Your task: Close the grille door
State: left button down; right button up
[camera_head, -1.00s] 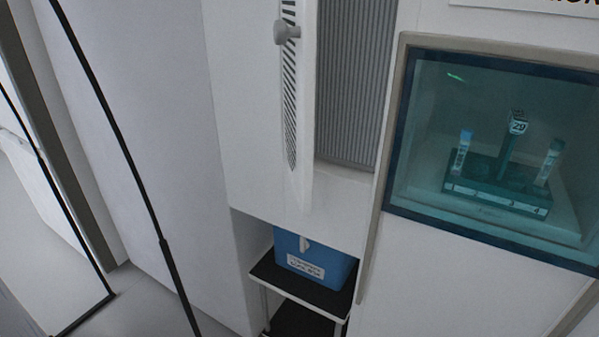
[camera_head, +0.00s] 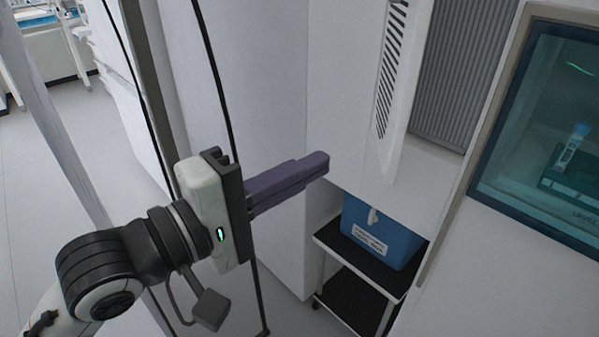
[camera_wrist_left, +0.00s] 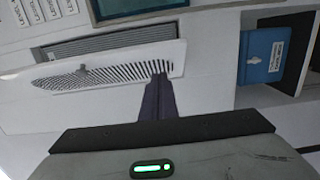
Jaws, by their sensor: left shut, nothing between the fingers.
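The white slatted grille door (camera_head: 394,80) stands swung out from the wall in the head view, with the grey ribbed panel (camera_head: 463,68) of its opening bare to the right. Its top and knob are out of the head view. In the left wrist view the grille door (camera_wrist_left: 110,66) lies beyond my fingers, below the ribbed panel (camera_wrist_left: 112,42). My left gripper (camera_head: 322,163) has its purple fingers shut and empty, pointing right, to the left of the door's lower end. The fingertips (camera_wrist_left: 159,80) overlap the door's edge in the wrist view; I cannot tell whether they touch. My right gripper is not in view.
A blue box (camera_head: 381,232) sits on a black-topped cart (camera_head: 336,241) in the recess below the door. A glass-fronted window (camera_head: 545,130) with a tube rack is at the right. Dark thin frame edges run down the left. Floor (camera_head: 40,190) is open at far left.

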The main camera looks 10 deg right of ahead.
aim_at(390, 143)
pick_arm(q)
jog(key=shift+w+d, duration=0.4)
jog(key=shift+d, duration=1.05)
jog(key=shift+w+d, duration=0.45)
jog(key=shift+d, duration=1.05)
jog(key=shift+w+d, duration=0.4)
jog(key=shift+d, duration=1.05)
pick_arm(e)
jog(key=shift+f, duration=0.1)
pick_arm(q)
jog(key=shift+w, duration=0.1)
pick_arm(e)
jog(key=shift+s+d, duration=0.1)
